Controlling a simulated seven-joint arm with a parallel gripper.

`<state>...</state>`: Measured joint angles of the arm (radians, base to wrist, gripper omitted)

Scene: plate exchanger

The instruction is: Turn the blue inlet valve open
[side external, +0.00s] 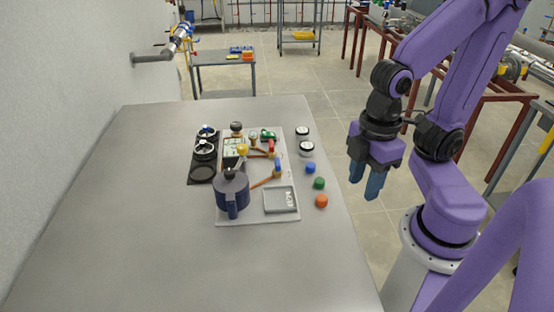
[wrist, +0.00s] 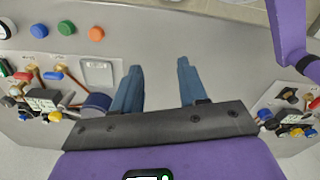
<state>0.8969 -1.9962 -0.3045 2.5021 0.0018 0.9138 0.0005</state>
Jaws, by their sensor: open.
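The inlet valve's blue handle (side external: 277,166) stands at the end of a copper pipe on the light base plate (side external: 253,217), just behind the grey tray. In the wrist view a blue handle (wrist: 53,75) shows at the left, beside a red one. My gripper (side external: 365,182) is open and empty, pointing down. It is to the right of the table, well apart from the valve. In the wrist view the two blue fingers of my gripper (wrist: 157,66) are spread with nothing between them. The valve's exact handle angle is too small to tell.
A red-handled valve (side external: 271,147) stands behind the blue one. A dark blue pot (side external: 232,192) and grey tray (side external: 281,199) are in front. Blue (side external: 310,168), green (side external: 319,183) and orange (side external: 321,201) buttons line the right. The table's front and left are clear.

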